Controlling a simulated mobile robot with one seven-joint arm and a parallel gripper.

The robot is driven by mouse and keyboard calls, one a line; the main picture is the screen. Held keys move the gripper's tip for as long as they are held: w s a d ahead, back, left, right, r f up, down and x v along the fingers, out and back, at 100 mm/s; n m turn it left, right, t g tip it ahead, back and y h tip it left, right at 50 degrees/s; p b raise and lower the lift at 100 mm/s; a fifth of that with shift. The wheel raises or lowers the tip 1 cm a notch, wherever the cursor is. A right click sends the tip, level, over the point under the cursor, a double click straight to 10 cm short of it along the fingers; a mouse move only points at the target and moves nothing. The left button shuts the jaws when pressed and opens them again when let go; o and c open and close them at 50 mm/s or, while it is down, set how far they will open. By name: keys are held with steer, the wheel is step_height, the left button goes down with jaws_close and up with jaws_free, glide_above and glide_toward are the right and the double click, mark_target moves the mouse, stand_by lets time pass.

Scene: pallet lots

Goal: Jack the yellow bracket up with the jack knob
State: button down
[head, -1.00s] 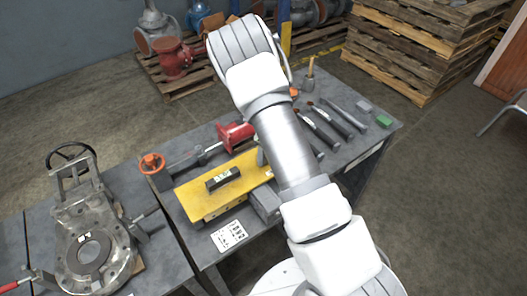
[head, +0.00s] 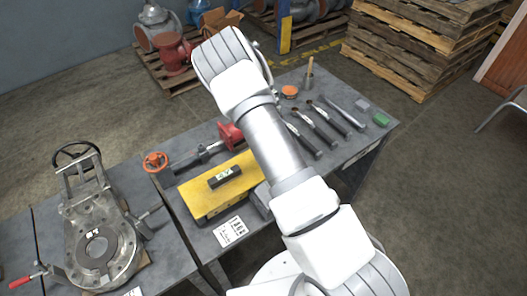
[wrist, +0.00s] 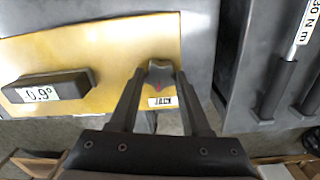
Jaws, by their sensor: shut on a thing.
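The yellow bracket (head: 205,200) is a flat plate on the grey bench, partly hidden by my arm in the head view. It fills much of the wrist view (wrist: 110,55). A dark level block (wrist: 45,90) reading 0.9° lies on it; it also shows in the head view (head: 225,177). The jack knob (wrist: 160,75) is a grey lobed knob beside a "JACK" label at the bracket's right part. My gripper (wrist: 158,80) is shut on the knob, one finger on each side. In the head view my arm hides the gripper and the knob.
A red vise-like tool (head: 232,135) and an orange handwheel (head: 155,162) sit behind the bracket. Several dark-handled tools (head: 320,120) lie to the right. A printed card (head: 230,231) lies at the front edge. A flanged valve body (head: 95,240) stands on the left bench.

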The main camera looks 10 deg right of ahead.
steer(key=shift+s+f+m, duration=0.1)
steer(key=shift+f+m, duration=0.05)
steer(key=shift+m, duration=0.15)
steer(key=shift+c, duration=1.8)
jaws_free()
step_height(320, 180, up, 18)
steer(key=p, duration=0.1)
steer(key=shift+d+f+p, duration=0.2)
steer(key=shift+f+p, duration=0.05)
steer(key=shift+p, duration=0.15)
